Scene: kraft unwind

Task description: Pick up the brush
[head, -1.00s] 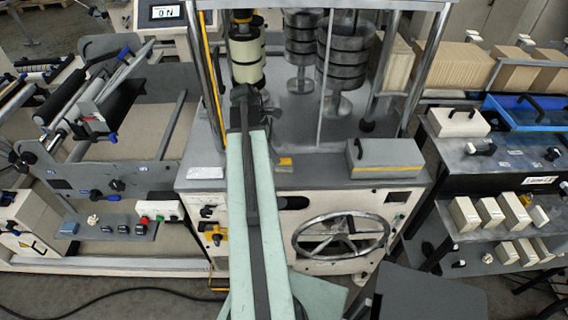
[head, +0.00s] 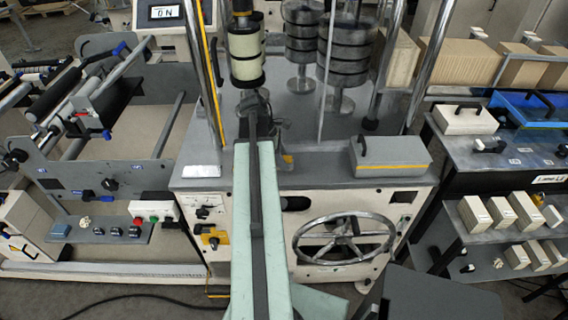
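I cannot single out the brush with certainty. A small yellow and grey piece (head: 287,160) lies on the grey machine top (head: 330,181), just right of my arm and partly hidden by it. My gripper (head: 254,104) is at the far end of my pale green arm, over the machine top and in front of the stacked cream rolls (head: 246,55). Its fingers are dark, small and largely masked by the arm, so I cannot tell whether they are open or hold anything.
A grey box with a black handle and yellow stripe (head: 390,168) sits on the machine top's right side. Dark weight stacks (head: 345,55) and chrome posts stand behind. A handwheel (head: 344,240) is on the front. A bench with a blue tray (head: 535,108) is at right.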

